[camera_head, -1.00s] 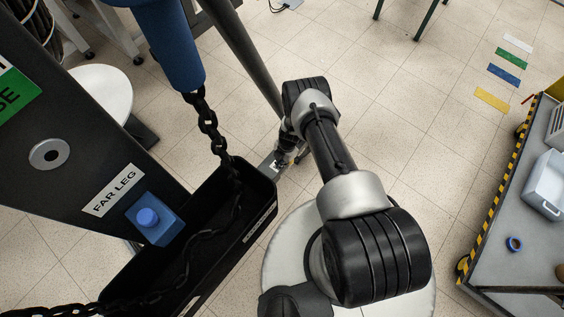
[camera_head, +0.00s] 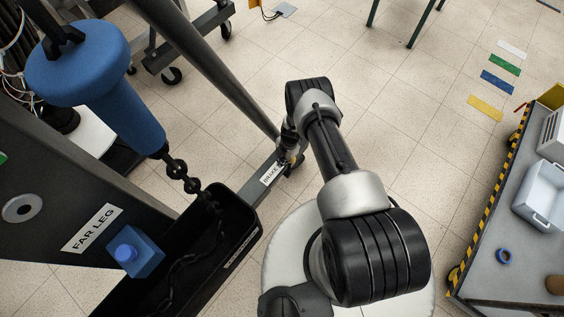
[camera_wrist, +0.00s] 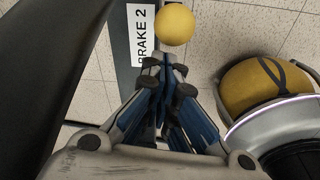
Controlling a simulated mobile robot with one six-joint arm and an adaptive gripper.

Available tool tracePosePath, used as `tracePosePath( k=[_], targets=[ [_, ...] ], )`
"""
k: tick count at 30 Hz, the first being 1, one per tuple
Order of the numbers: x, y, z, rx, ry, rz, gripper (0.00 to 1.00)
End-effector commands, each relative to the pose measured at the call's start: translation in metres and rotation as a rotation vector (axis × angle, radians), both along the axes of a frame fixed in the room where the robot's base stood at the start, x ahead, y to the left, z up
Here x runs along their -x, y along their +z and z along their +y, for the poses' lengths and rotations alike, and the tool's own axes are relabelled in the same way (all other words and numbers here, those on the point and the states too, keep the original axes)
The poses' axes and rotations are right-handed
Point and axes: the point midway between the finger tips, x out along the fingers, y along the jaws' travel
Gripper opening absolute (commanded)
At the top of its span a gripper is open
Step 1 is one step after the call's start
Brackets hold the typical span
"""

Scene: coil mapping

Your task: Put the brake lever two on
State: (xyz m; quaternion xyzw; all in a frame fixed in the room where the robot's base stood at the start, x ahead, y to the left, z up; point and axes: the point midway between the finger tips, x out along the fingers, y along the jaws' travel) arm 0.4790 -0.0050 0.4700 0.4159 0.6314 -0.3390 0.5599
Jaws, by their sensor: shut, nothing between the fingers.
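The white BRAKE 2 label (camera_wrist: 142,35) is on a dark grey bar in the wrist view. In the head view the label (camera_head: 271,173) is on the low bar beyond the black bin. A yellow ball knob (camera_wrist: 174,24) shows just beyond my fingertips, over the bar beside the label. It appears to be the brake lever's end; its stem is hidden. My gripper (camera_wrist: 165,72) is shut and empty, its fingertips close to the knob; I cannot tell whether they touch. In the head view my gripper (camera_head: 290,150) is small and partly hidden by my arm.
A yellow wheel-like part (camera_wrist: 262,85) with a black strap lies right of my fingers. The black bin (camera_head: 205,250) with chain, the FAR LEG post (camera_head: 50,225) and the blue hoist (camera_head: 115,100) stand left. A cart (camera_head: 480,235) stands right.

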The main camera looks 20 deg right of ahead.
Motion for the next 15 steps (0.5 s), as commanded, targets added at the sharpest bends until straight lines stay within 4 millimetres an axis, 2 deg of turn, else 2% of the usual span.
tracePosePath(
  k=[15],
  targets=[
    [-0.0006, 0.0049, -0.0010, 0.000, 0.001, 0.000, 0.00]
  ],
)
